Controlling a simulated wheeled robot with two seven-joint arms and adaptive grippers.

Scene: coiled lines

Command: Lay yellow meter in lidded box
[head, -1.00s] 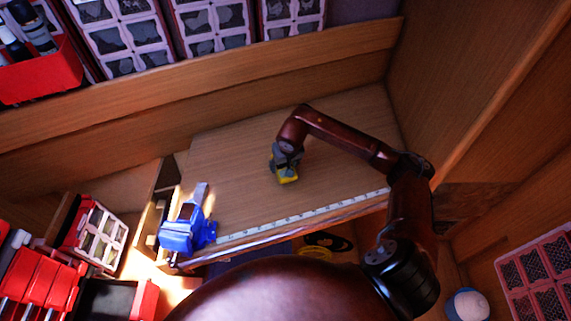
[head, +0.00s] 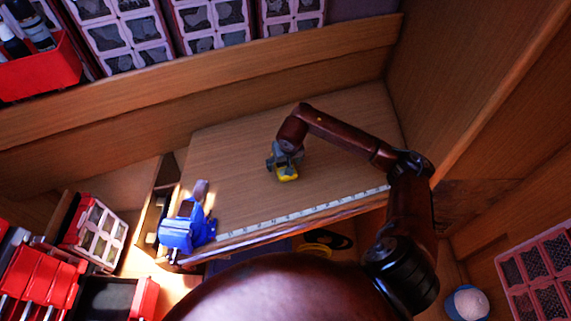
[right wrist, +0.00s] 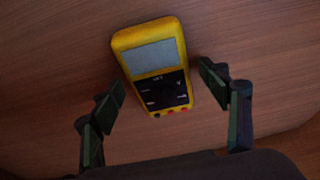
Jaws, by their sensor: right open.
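The yellow meter (head: 288,173) lies on the wooden bench top, partly hidden by my right gripper in the head view. In the right wrist view the meter (right wrist: 153,65) lies face up, with a grey screen and a dark lower panel. My right gripper (head: 284,160) is over it. Its fingers (right wrist: 160,92) are spread wide, one on each side of the meter's lower end, with gaps between them and the meter. I cannot make out a lidded box for certain. My left gripper is not in view.
A blue vise (head: 185,232) stands at the bench's left front corner. A white ruler strip (head: 300,214) runs along the front edge. Red bins (head: 40,280) are at lower left and pink-framed organizers (head: 210,25) at the back. The bench around the meter is clear.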

